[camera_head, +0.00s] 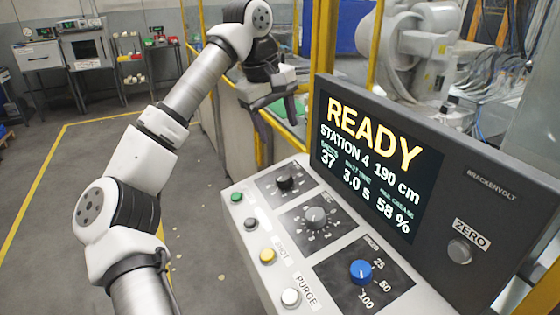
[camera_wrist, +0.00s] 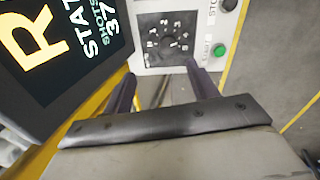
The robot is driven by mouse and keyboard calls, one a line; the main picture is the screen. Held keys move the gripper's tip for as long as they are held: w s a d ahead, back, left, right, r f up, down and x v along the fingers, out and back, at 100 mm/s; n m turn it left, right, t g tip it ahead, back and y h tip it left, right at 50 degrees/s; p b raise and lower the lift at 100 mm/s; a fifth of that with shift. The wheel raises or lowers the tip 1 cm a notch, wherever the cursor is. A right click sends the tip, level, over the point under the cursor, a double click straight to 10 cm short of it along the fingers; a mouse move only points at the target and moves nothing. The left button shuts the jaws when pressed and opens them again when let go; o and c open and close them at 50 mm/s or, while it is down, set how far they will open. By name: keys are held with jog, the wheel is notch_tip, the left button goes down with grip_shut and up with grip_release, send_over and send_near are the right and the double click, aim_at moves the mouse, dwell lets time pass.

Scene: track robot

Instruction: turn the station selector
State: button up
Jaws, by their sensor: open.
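The control console (camera_head: 248,262) has a small black knob (camera_head: 286,182) on a dark plate at its far end, nearest the green button. The wrist view shows this dark dial (camera_wrist: 166,44) with numbers around it; its name label is not readable. I take it as the station selector. The screen (camera_head: 375,160) reads READY, STATION 4. My gripper (camera_head: 283,130) is open and empty, above and beyond the far end of the console, apart from the knob. In the wrist view, my gripper's fingers (camera_wrist: 160,78) point toward the dial from below, with a gap between them.
A grey knob (camera_head: 316,217) and a blue knob (camera_head: 361,272) sit nearer on the console. Green (camera_head: 236,197), black, yellow (camera_head: 267,255) and white (camera_head: 291,297) buttons line its left edge. The raised screen housing stands to the right. Yellow posts rise behind; the floor at left is clear.

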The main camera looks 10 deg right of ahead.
aim_at(283, 175)
jog(key=shift+y, duration=0.3)
jog(key=p+x, duration=0.1)
jog(key=x, duration=0.8)
jog(key=a+p+x, duration=0.1)
jog(key=x, duration=0.3)
jog(key=shift+w+d+f+p, duration=0.1)
jog(key=shift+w+f+p, duration=0.15)
jog(key=shift+f+p, duration=0.15)
jog(key=shift+c, duration=0.3)
jog(key=c, duration=0.9)
